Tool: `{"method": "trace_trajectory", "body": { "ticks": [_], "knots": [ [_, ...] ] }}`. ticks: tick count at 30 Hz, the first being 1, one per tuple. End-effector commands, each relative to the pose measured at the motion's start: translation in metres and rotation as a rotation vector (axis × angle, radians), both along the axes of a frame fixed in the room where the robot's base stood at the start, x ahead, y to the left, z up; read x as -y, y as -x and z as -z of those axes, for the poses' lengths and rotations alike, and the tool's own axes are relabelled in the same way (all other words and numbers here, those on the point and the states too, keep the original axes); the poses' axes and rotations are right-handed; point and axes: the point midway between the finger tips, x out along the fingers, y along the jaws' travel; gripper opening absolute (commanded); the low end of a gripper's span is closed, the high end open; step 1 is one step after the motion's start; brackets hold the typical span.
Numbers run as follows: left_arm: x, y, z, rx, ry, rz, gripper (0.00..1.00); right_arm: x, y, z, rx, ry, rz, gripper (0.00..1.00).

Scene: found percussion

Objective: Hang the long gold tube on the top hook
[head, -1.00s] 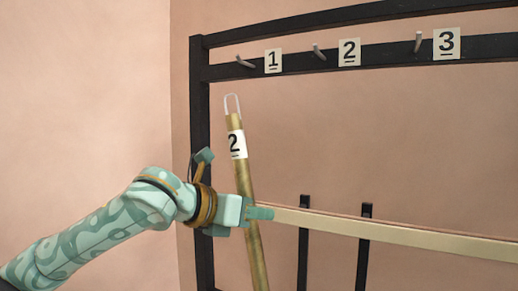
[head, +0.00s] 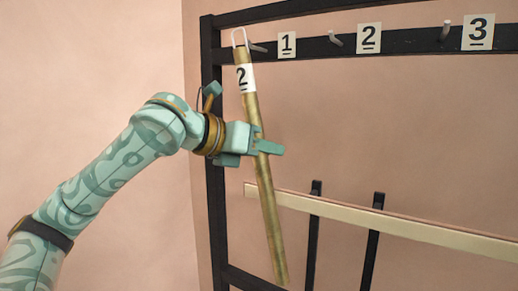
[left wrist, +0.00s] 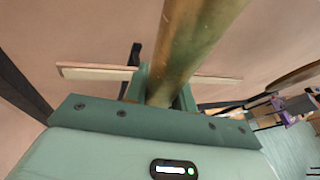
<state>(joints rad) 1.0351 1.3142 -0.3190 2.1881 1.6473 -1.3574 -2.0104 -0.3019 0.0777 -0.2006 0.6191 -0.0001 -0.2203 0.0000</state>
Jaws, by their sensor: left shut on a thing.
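The long gold tube (head: 265,190) carries a white label with a 2 and has a pale wire loop (head: 240,37) at its top. It leans, with its lower end to the right. My left gripper (head: 266,147) is shut on the tube at its middle; the tube also fills the upper middle of the left wrist view (left wrist: 192,40). The loop appears just left of the hook by label 1 (head: 258,47); whether they touch I cannot tell. Further hooks stand by label 2 (head: 336,40) and label 3 (head: 445,31). My right gripper is out of view.
The hooks sit on the upper rail of a black frame (head: 213,120). A pale horizontal bar (head: 400,228) with dark uprights (head: 314,235) crosses lower down, behind the tube. The wall behind is plain, with free room left of the frame.

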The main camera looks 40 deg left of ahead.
Motion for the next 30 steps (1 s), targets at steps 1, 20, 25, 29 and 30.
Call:
{"method": "trace_trajectory", "body": {
  "ticks": [1,20,25,29,30],
  "knots": [
    [0.0,-0.004,-0.001,0.003,0.002,0.001,0.0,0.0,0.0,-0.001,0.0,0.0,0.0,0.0],
    [-0.005,-0.046,0.002,0.003,0.004,-0.001,0.0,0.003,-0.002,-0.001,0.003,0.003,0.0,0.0],
    [-0.006,-0.057,0.004,0.002,0.003,0.0,0.0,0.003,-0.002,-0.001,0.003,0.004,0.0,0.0],
    [-0.007,-0.063,0.009,0.002,0.001,-0.001,0.0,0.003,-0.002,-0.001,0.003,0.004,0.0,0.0],
    [-0.007,-0.064,0.01,0.002,0.0,-0.001,0.0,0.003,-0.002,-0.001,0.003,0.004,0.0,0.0]
  ]
}}
